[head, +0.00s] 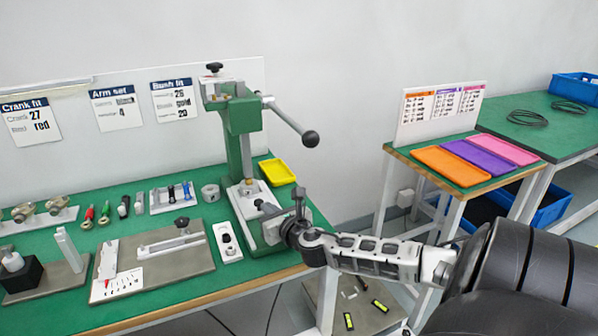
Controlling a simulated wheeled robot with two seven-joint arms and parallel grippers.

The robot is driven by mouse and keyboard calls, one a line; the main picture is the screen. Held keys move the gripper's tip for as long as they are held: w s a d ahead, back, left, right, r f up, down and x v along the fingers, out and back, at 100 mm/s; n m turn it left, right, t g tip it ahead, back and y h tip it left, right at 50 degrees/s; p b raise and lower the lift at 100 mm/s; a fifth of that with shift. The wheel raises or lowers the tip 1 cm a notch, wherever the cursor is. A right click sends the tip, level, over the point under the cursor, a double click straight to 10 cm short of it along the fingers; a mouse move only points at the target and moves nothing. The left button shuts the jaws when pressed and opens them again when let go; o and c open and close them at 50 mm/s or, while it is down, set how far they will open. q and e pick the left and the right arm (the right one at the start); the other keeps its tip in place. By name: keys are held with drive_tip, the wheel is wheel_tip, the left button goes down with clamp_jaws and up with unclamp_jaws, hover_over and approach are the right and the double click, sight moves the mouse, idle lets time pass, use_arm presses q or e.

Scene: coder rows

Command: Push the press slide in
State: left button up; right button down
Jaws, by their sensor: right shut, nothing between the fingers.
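The green press (240,130) stands at the right part of the green bench, with a lever ending in a black ball (310,139). Its pale base plate (240,210) carries a light block with a small metal part (248,184) under the ram. I take this block to be the press slide, but I cannot tell how far in it sits. My right gripper (275,218) is shut and empty, at the front right of the press base. It hides part of the base, and I cannot tell whether it touches it. My left gripper is not in view.
A yellow tray (277,172) lies behind the press base. A small white plate (228,240), a grey fixture board (170,250) and several small parts lie to the left. A side table holds orange (450,165), purple and pink trays. A gap separates it from the bench.

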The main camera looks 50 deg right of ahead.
drive_tip(key=v, duration=1.2)
drive_tip(key=shift+s+f+p, duration=0.15)
drive_tip(key=shift+p, duration=0.15)
drive_tip(key=shift+a, duration=0.1)
drive_tip(key=s+a+f+m+g, duration=0.3)
drive_tip(key=s+a+m+g, duration=0.15)
drive_tip(key=m, duration=0.55)
drive_tip(key=s+a+f+m+g, duration=0.3)
drive_tip(key=s+a+f+m, duration=0.15)
drive_tip(key=m, duration=0.55)
drive_tip(key=s+a+m+g+y, duration=0.45)
drive_tip(key=s+a+m, duration=0.35)
drive_tip(key=a+m, duration=0.4)
drive_tip(key=w+a+f+n+t+y, duration=0.2)
drive_tip(key=w+a+f+t+y, duration=0.1)
drive_tip(key=w+a+f+t, duration=0.2)
drive_tip(key=shift+w+a+f+t, duration=0.3)
drive_tip(key=shift+w+a+t, duration=0.3)
drive_tip(key=shift+a+t, duration=0.4)
